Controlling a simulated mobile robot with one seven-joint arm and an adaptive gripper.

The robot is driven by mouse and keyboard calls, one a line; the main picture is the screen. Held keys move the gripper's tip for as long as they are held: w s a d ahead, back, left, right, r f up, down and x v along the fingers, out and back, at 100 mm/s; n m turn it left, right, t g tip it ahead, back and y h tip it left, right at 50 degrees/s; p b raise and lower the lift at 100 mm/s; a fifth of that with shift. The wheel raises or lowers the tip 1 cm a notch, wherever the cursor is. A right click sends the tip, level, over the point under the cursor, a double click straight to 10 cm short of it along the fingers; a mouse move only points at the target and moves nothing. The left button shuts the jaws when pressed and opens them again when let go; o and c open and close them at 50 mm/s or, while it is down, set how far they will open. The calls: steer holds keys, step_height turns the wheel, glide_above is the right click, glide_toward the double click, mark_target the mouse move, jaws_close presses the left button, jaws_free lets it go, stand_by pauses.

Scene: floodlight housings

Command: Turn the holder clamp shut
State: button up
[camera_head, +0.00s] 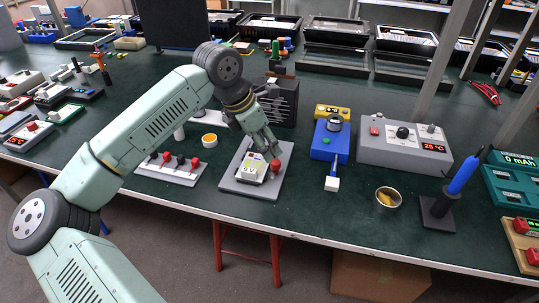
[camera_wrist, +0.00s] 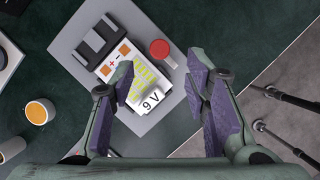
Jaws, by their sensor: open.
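The holder is a grey base plate (camera_head: 243,187) near the front edge of the bench. It also shows in the wrist view (camera_wrist: 72,30). A white and yellow block marked 9 V (camera_head: 252,168) lies on it, with its label clear in the wrist view (camera_wrist: 143,92). A dark clamp piece (camera_wrist: 97,43) stands at one end of the block. A red round knob (camera_wrist: 160,48) sits beside the block; it also shows in the head view (camera_head: 276,165). My gripper (camera_wrist: 160,82) is open above the plate, its fingers apart and empty. In the head view my gripper (camera_head: 268,148) partly hides the holder.
A grey strip with several red-knobbed levers (camera_head: 170,168) lies to the left. A yellow-filled cup (camera_head: 209,141) stands behind it. A blue device (camera_head: 329,142) and a grey temperature box (camera_head: 405,145) stand to the right. A black finned housing (camera_head: 283,100) stands behind.

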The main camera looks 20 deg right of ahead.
mark_target(275, 162)
steer(key=p+x, duration=0.1)
steer(key=x, duration=0.6)
steer(key=shift+c, duration=0.5)
jaws_close()
